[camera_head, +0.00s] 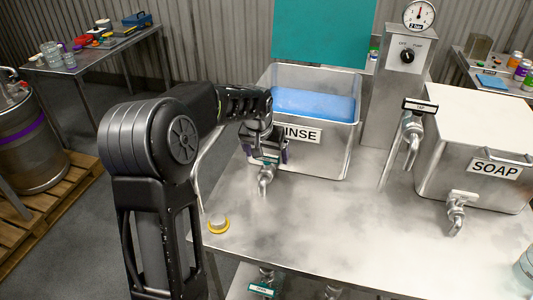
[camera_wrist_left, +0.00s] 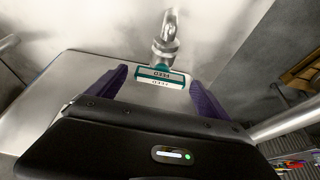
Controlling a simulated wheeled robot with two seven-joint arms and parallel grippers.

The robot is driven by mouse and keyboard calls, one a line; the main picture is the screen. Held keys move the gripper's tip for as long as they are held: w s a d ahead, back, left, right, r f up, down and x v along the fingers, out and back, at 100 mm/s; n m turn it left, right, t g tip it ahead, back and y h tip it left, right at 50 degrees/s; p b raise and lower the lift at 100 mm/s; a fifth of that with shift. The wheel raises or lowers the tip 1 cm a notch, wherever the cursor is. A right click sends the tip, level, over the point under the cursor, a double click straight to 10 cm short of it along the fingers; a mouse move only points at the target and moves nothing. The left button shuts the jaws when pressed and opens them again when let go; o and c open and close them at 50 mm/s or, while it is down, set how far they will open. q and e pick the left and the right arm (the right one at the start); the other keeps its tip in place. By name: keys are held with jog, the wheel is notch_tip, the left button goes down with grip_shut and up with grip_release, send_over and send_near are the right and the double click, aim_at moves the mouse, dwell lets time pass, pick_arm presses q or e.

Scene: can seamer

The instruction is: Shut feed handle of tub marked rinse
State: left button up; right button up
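The metal tub marked RINSE (camera_head: 340,150) holds blue liquid, and my left gripper covers part of its label. Its tap spout (camera_head: 265,180) points down just below my left gripper (camera_head: 268,155). In the left wrist view the feed handle (camera_wrist_left: 163,73), a teal and white bar marked FEED, lies across the tap. My left gripper's purple fingers (camera_wrist_left: 158,78) are open, one on each side of the bar. The bar's right end is close to the right finger; I cannot tell if they touch. My right gripper is out of view.
The SOAP tub (camera_head: 460,150) with its own tap (camera_head: 456,212) stands at the right. Another tap (camera_head: 412,135) and a gauge post (camera_head: 400,80) stand between the tubs. The tabletop (camera_head: 340,225) in front is clear.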

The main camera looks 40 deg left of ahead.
pick_arm(q)
jog(key=a+v, duration=0.1)
jog(key=v, duration=0.6)
jog(key=shift+d+r, duration=0.35)
jog(key=shift+d, duration=0.2)
jog(key=shift+s, duration=0.15)
